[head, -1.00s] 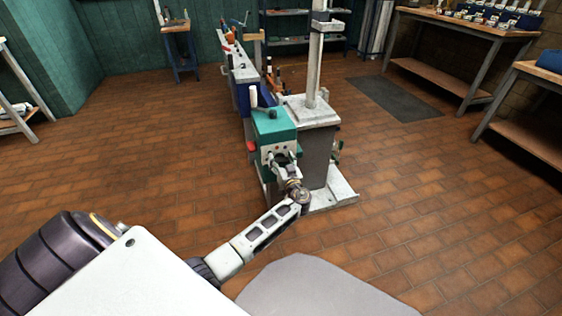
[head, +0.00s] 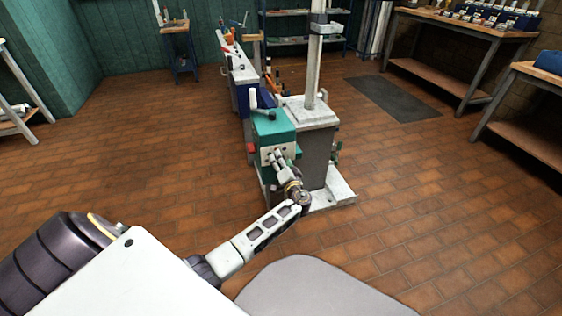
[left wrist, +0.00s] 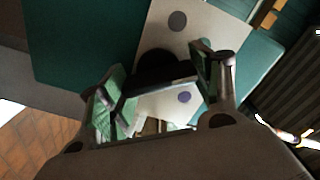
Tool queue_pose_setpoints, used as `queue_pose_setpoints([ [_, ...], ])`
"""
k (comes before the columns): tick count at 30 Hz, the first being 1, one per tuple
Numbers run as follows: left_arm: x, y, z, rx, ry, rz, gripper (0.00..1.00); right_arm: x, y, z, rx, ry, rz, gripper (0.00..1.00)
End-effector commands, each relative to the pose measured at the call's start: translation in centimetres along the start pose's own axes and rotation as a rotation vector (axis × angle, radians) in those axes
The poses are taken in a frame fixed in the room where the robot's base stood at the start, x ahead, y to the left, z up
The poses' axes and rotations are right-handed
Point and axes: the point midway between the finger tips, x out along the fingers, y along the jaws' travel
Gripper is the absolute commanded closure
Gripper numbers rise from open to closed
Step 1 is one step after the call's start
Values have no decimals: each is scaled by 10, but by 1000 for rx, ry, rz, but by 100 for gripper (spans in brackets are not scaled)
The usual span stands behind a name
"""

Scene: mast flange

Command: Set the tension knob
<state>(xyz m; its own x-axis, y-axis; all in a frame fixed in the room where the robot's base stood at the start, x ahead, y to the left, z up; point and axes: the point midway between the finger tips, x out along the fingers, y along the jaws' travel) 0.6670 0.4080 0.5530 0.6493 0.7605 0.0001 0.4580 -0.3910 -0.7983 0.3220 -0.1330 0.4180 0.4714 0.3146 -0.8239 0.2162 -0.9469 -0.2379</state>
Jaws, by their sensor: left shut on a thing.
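The tension knob (left wrist: 158,64) is a dark round knob on a pale plate with several dark round spots, on the front of a teal housing (head: 274,125). In the left wrist view it sits between my fingers, partly covered by them. My left gripper (head: 280,158) is at the front face of the housing, and the arm comes in from the lower left. In the left wrist view my left gripper (left wrist: 165,88) has its green-padded fingers on either side of the knob, shut on it. The knob is hidden behind the gripper in the head view. My right gripper is not in view.
A pale mast (head: 314,65) with a bracket (head: 325,29) rises from a grey block behind the housing. Benches line the right side. The tiled floor around is mostly clear.

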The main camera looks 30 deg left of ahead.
Motion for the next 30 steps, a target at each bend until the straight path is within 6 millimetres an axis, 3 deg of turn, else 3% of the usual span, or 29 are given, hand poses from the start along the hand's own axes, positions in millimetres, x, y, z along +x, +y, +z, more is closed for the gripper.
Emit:
queue_pose_setpoints([
  [6,0,0,-1,187,0,1,60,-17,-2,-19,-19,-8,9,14],
  [15,-1,2,0,387,0,1,60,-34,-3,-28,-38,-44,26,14],
  [21,-1,3,0,453,1,2,60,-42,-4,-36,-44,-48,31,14],
  [30,-1,3,1,474,1,2,60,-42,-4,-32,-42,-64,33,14],
])
